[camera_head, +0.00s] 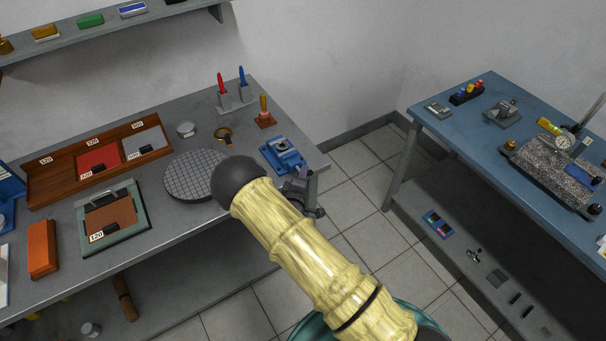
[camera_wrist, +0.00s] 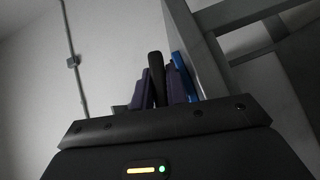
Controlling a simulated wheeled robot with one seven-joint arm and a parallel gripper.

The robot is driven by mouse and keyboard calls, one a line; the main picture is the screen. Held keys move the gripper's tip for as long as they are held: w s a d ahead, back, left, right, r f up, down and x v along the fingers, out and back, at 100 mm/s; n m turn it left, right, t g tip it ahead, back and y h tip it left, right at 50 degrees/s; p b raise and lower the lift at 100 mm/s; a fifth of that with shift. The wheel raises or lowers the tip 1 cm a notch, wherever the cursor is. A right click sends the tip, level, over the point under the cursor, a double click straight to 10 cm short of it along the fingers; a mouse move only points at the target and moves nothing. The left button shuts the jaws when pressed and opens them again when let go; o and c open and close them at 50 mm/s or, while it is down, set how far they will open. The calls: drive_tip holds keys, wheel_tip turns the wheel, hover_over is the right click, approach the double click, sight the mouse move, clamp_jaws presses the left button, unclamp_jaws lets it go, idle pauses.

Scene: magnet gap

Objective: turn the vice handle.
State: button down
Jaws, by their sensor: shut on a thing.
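The blue vice (camera_head: 283,155) sits at the right front corner of the grey workbench. My gripper (camera_head: 300,186) is just off the bench edge, in front of the vice, partly hidden behind my arm. In the wrist view, its two dark purple fingers are closed on a black bar, the vice handle (camera_wrist: 156,68), which stands up between them. A blue strip (camera_wrist: 184,72), likely part of the vice, shows just right of the fingers. I cannot make out the handle in the head view.
A blue table (camera_head: 450,125) stands to the right, with tiled floor (camera_head: 350,190) clear between.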

drive_tip(key=m+g+y, duration=0.2)
drive_tip(key=m+g, duration=0.1)
drive_tip(key=shift+g, duration=0.4)
drive_tip(key=shift+d+f+m+g+y+b, duration=0.1)
drive_tip(key=shift+m+g+y+b, duration=0.2)
drive_tip(key=shift+m+g+y, duration=0.75)
drive_tip(key=shift+m+g+y+b, duration=0.6)
drive_tip(key=shift+m+g+y, duration=0.15)
drive_tip(key=shift+g+y, duration=0.15)
drive_tip(key=shift+m+g+y, duration=0.75)
drive_tip(key=shift+m+y, duration=0.05)
drive_tip(key=shift+y, duration=0.45)
drive_tip(key=m+g+y, duration=0.1)
drive_tip(key=y, duration=0.1)
drive_tip(key=shift+y, duration=0.3)
drive_tip(key=shift+f+m+g+y+b, duration=0.15)
drive_tip(key=shift+m+g+y+b, duration=0.45)
drive_tip(key=shift+m+y+b, duration=0.3)
drive_tip(key=shift+y+b, duration=0.6)
drive_tip(key=shift+b, duration=0.05)
drive_tip(key=shift+s+m+g, duration=0.1)
drive_tip(key=shift+m+g, duration=0.2)
